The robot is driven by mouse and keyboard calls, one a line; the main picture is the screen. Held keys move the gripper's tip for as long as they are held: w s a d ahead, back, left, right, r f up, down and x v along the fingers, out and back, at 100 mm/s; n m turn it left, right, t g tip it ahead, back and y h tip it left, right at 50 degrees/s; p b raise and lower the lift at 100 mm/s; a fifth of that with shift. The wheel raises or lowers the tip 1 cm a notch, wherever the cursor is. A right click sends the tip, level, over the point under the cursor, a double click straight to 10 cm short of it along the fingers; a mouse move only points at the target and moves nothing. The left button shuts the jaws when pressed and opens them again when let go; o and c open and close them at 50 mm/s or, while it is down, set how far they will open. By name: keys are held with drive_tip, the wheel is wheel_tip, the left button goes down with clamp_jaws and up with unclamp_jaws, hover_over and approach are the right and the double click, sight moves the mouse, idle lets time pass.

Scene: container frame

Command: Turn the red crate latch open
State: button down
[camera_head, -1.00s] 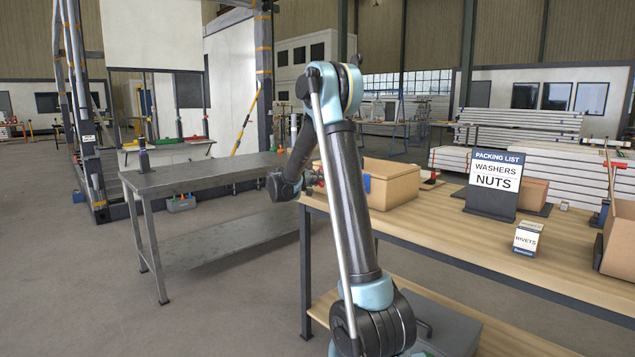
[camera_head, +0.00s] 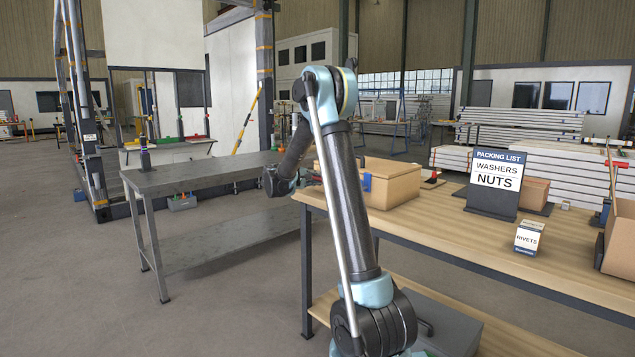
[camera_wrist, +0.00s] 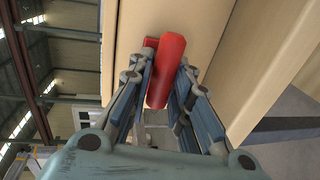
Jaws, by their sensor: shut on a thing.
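The red crate latch (camera_wrist: 166,70) shows in the wrist view as a red bar, tilted slightly, against the side of the wooden crate (camera_wrist: 198,20). My gripper (camera_wrist: 166,85) has a finger on each side of the latch and is shut on it. In the head view the crate (camera_head: 392,188) stands at the left end of the wooden table, with a blue patch on its near corner. The latch cannot be made out there; my arm and gripper cover that side.
A packing list sign (camera_head: 494,183) and a rivets box (camera_head: 527,238) stand on the wooden table (camera_head: 450,232) right of the crate. Floor shows between the tables.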

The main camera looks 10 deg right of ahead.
drive_tip(key=shift+a+f, duration=0.1)
drive_tip(key=shift+f, duration=0.1)
idle(0.3)
drive_tip(key=c, duration=1.5)
unclamp_jaws()
drive_tip(key=shift+f, duration=0.1)
drive_tip(key=v, duration=1.2)
